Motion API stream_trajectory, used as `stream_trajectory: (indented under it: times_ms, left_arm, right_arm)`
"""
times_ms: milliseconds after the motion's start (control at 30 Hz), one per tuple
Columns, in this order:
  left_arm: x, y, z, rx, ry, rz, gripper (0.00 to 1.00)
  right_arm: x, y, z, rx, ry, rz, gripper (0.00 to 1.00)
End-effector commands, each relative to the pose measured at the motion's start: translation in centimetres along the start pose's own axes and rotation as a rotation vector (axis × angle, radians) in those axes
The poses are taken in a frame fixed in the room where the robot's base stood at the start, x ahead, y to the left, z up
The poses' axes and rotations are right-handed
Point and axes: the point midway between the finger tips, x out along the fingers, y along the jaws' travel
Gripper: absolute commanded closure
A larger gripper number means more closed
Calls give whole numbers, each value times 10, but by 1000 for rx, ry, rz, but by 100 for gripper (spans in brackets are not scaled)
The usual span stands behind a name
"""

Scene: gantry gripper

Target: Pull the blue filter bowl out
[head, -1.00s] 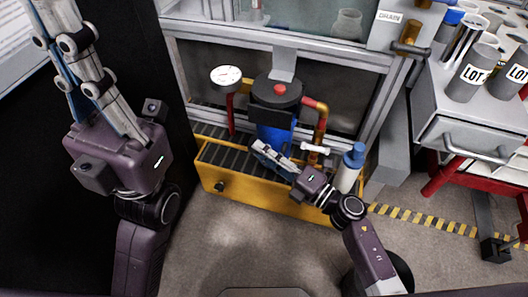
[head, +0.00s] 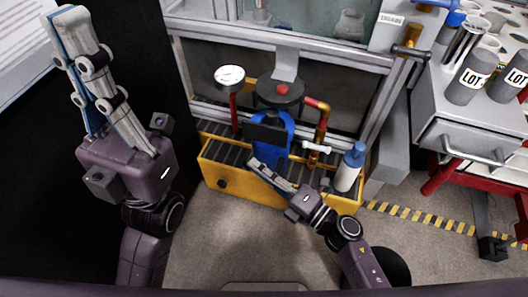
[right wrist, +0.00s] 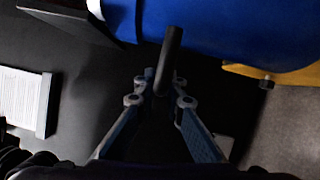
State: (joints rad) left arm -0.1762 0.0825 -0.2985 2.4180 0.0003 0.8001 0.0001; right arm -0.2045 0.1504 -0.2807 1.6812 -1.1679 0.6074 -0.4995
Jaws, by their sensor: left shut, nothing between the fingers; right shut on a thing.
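The blue filter bowl (head: 270,156) stands below and in front of the black filter head (head: 279,92) with its red knob, with a dark plate (head: 265,137) across its front. The bowl (right wrist: 235,25) fills the top of the right wrist view. My right gripper (head: 258,165) is shut on a dark rod-like handle (right wrist: 170,58) that sticks out from the bowl. The bowl's underside is partly hidden by the gripper and the yellow tray. My left gripper (head: 66,14) is raised at the far left, shut and empty, well away from the bowl.
A yellow tray with a slatted top (head: 215,165) lies under the filter. A pressure gauge (head: 230,76) stands left, a red-brown pipe (head: 322,125) right. A white bottle with a blue cap (head: 349,168) stands close right of my right gripper. Floor in front is clear.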

Motion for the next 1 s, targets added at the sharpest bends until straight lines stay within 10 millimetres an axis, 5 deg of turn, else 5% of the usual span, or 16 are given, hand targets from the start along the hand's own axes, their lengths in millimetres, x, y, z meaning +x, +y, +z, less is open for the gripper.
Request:
stream_trajectory:
  times_ms: [400, 800, 833, 1000]
  left_arm:
    - [-5, 0, 0, -6, -37, -14, 100]
    - [-7, 0, 0, -7, -42, -16, 100]
    - [-7, 0, 0, -7, -42, -16, 100]
    - [-7, 0, 0, -7, -42, -16, 100]
  right_arm:
    - [-26, 10, -59, 1, -1, -5, 100]
    - [-28, 11, -64, -1, -1, -5, 100]
    - [-28, 11, -64, -1, -1, -5, 89]
    - [-27, 12, -64, -1, -1, -3, 73]
